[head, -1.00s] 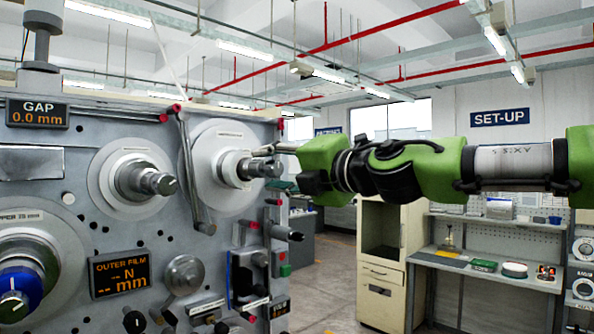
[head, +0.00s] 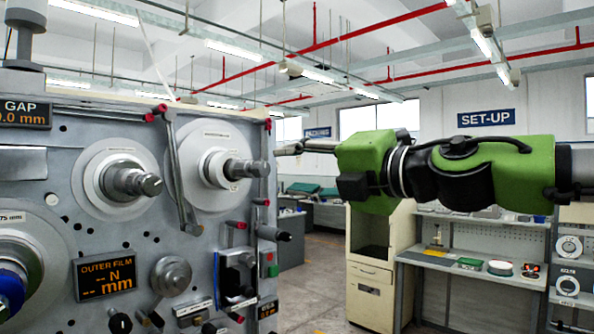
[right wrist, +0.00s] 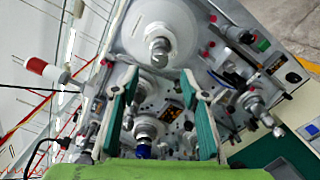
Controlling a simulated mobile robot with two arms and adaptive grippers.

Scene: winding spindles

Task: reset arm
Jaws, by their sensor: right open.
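My right gripper (head: 290,148) comes in from the right on the green arm and points left, just right of the winding machine's panel (head: 240,215). It is open and empty, its two teal-padded fingers apart in the right wrist view (right wrist: 158,78). The upper right spindle (head: 240,169) sticks out bare from its pale round flange (head: 205,150), left of the fingertips and apart from them. Another bare spindle (head: 135,183) stands to its left. My left gripper is not in view.
The panel carries knobs, small levers and a display reading "OUTER FILM" (head: 105,276). A beige cabinet (head: 370,290) and a workbench (head: 470,267) with small items stand behind at the right. Open floor (head: 310,275) shows between machine and cabinet.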

